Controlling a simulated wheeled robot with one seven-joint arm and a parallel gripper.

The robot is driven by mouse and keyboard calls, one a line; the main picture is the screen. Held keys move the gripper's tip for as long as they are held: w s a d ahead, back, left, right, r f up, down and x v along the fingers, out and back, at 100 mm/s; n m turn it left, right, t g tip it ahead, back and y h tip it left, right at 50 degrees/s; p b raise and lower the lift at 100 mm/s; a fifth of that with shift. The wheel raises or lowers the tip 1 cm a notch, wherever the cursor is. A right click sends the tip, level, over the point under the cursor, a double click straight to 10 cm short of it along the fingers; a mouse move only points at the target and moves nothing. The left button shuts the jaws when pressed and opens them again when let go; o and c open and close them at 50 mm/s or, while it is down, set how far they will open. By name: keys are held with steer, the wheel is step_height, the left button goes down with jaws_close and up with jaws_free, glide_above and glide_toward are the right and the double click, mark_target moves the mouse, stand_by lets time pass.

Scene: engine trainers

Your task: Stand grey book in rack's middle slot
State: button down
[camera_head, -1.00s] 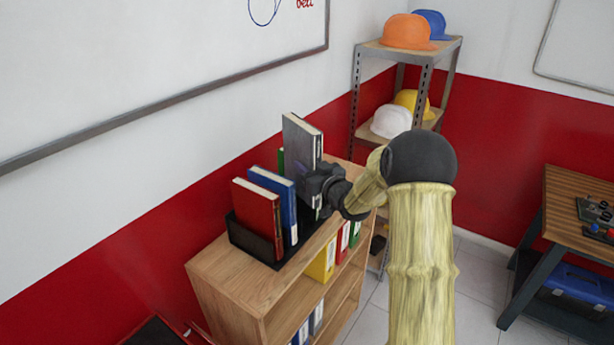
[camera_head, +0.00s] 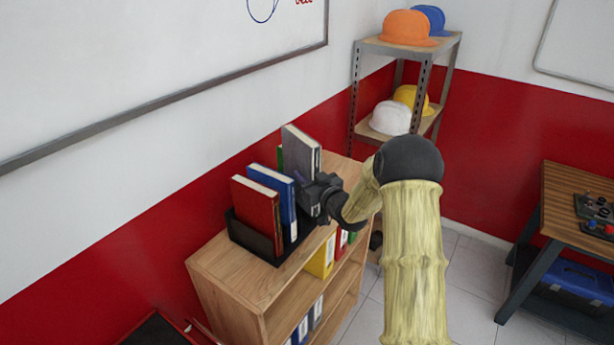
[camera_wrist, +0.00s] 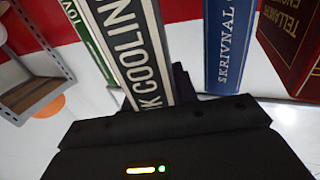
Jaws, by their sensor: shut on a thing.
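The grey book (camera_head: 301,153) stands upright above or in the black rack (camera_head: 252,236), between the blue book and the green book. It shows in the wrist view (camera_wrist: 137,50) with white lettering on its dark spine. My gripper (camera_head: 312,196) is shut on the grey book from the right. The rack sits on top of the wooden bookcase. A red book (camera_head: 255,214) and a blue book (camera_head: 273,190) stand in the rack at the near side. A green book (camera_head: 280,158) stands behind the grey one. The grey book's lower edge is hidden by my gripper and the blue book.
The wooden bookcase (camera_head: 230,283) holds yellow and other binders on lower shelves. A metal shelf (camera_head: 424,80) with several hard hats stands behind. A whiteboard (camera_head: 150,60) hangs on the wall. A workbench (camera_head: 575,200) stands at the right.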

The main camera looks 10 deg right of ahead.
steer(key=shift+f+b, duration=0.2)
steer(key=shift+b, duration=0.15)
steer(key=c, duration=1.4)
jaws_free()
steer(key=shift+s+d, duration=0.1)
steer(key=shift+o, duration=0.2)
steer(key=shift+r, duration=0.15)
steer(key=shift+r+p, duration=0.65)
steer(key=shift+p, duration=0.4)
steer(key=b+v, duration=0.6)
steer(key=v, duration=0.6)
steer(key=shift+f, duration=0.25)
